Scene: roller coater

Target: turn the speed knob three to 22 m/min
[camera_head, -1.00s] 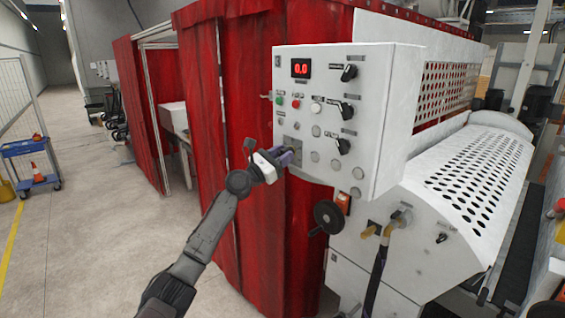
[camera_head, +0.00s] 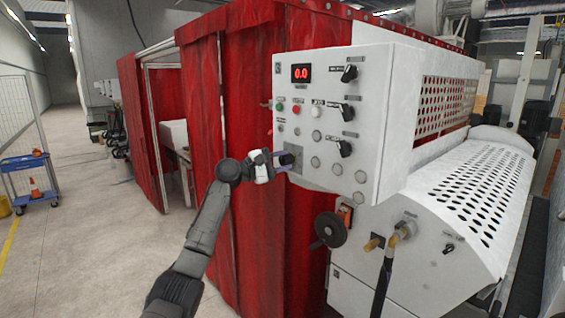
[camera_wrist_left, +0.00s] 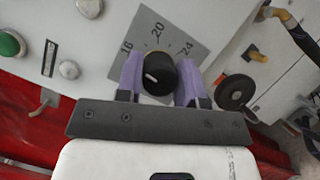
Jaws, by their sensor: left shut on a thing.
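The black speed knob (camera_wrist_left: 161,76) sits on a grey scale plate (camera_wrist_left: 190,42) whose numbers include 20 and 24. My left gripper (camera_wrist_left: 160,80) is shut on the knob, with one purple finger on either side. In the head view my left gripper (camera_head: 285,161) is at the lower left of the white control panel (camera_head: 376,95). My right gripper is not in view.
The panel has a red display (camera_head: 301,73) reading 0.0, several other black knobs (camera_head: 349,74) and round buttons. A black handwheel (camera_head: 331,230) projects below the panel. A red curtain (camera_head: 258,120) hangs close behind my left arm. Open floor (camera_head: 95,250) lies to the left.

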